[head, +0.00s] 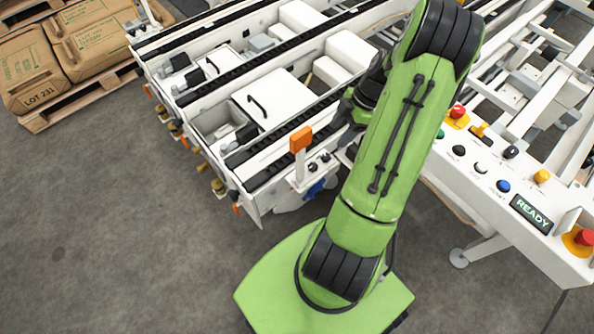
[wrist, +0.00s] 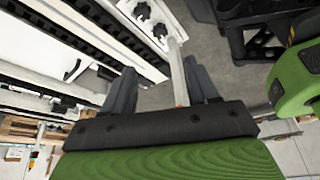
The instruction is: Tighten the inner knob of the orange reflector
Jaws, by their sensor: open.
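The orange reflector (head: 300,139) stands upright on a white post at the corner of the white conveyor frame. Two dark knobs sit beside the post on a white plate: one nearer the post (head: 312,167) and one farther right (head: 325,157). In the wrist view, two black lobed knobs, one at the top (wrist: 142,11) and one below it (wrist: 160,30), lie beyond the fingertips. My gripper (wrist: 160,70) is open, with its fingers apart and touching neither knob. The white post reaches down between the fingers. In the head view my arm largely hides the gripper.
A white conveyor frame (head: 250,178) with dark chains fills the centre left. A control panel (head: 480,165) with buttons and a READY display is at right. Stacked brown sacks (head: 95,35) lie on a pallet at upper left. Grey floor (head: 100,240) is clear at lower left.

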